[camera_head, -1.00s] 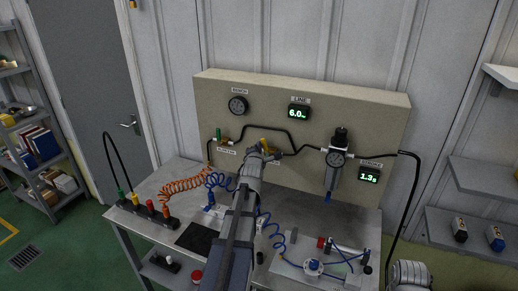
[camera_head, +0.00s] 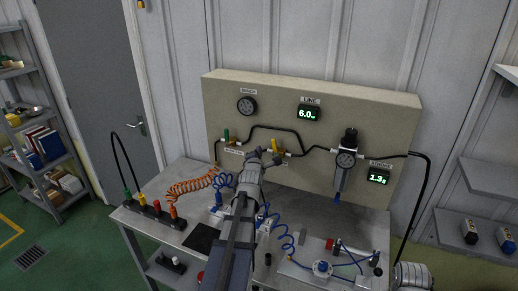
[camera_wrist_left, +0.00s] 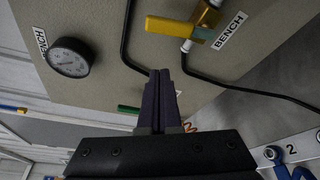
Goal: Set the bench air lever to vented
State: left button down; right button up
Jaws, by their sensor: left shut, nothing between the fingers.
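A yellow lever (camera_wrist_left: 170,27) sits on a brass valve beside the label BENCH (camera_wrist_left: 229,30) on a beige panel, in the left wrist view. In the head view this valve (camera_head: 282,151) is partly hidden by my left gripper (camera_head: 262,155). In the left wrist view my left gripper (camera_wrist_left: 160,75) is shut and empty, its fingertips close to the panel and apart from the yellow lever. A second valve with a green handle (camera_head: 226,134) is on the panel to the left; a green handle also shows in the wrist view (camera_wrist_left: 128,109). My right gripper is not in view.
Black hoses cross the panel (camera_head: 390,108) near the valves. A round gauge (camera_head: 246,105), a LINE display reading 6.0 (camera_head: 308,113) and a regulator (camera_head: 345,160) are on it. The bench (camera_head: 160,185) below holds coiled hoses and fittings.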

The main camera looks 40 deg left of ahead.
pick_arm(q)
jog(key=f+v, duration=0.1)
jog(key=v, duration=0.5)
jog(key=shift+s+r, duration=0.2)
jog(key=shift+d, duration=0.15)
